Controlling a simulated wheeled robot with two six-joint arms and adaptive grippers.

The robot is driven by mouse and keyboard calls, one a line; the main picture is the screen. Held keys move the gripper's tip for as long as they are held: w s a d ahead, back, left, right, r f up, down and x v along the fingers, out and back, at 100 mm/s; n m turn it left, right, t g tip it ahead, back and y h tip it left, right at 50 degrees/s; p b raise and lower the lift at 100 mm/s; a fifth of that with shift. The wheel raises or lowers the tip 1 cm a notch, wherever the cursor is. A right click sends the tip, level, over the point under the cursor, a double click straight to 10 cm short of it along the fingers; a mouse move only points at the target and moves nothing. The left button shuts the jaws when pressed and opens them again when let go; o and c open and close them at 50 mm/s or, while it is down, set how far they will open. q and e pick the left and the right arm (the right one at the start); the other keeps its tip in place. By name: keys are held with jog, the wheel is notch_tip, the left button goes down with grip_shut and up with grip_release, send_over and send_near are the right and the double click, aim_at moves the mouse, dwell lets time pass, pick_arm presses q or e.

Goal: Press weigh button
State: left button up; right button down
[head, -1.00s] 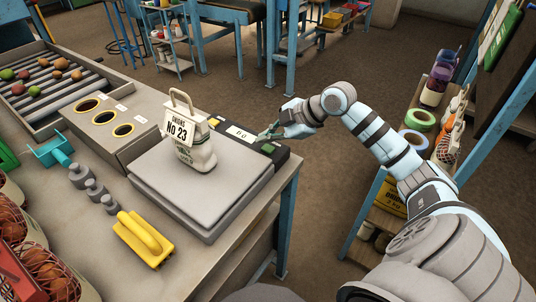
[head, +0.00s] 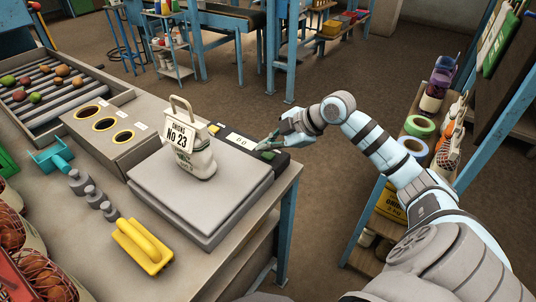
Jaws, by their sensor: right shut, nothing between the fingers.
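The scale's grey platform (head: 205,200) stands at the table's right side, with a dark control strip (head: 282,158) along its back right edge. On the strip are a white display (head: 240,139), a yellow button and a green button (head: 269,155). My right gripper (head: 266,145) is shut and empty, its tips just above the strip beside the green button; I cannot tell whether they touch it. A small white sack (head: 199,162) labelled "Onions No 23" stands upright on the platform. My left gripper is out of view.
A box with three round holes (head: 130,155) and a roller tray (head: 108,93) with produce stand behind. A stocked shelf (head: 385,230) is at right.

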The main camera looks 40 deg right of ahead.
aim_at(268, 156)
jog(key=shift+f, duration=0.1)
dwell(0.4)
jog(key=shift+f, duration=0.35)
jog(key=shift+f, duration=0.45)
dwell(0.5)
jog(key=shift+r, duration=0.1)
jog(key=shift+r+p, duration=0.8)
jog(key=shift+p, duration=0.15)
notch_tip(268, 156, up, 5)
jog(key=p, duration=0.5)
jog(key=shift+r, duration=0.1)
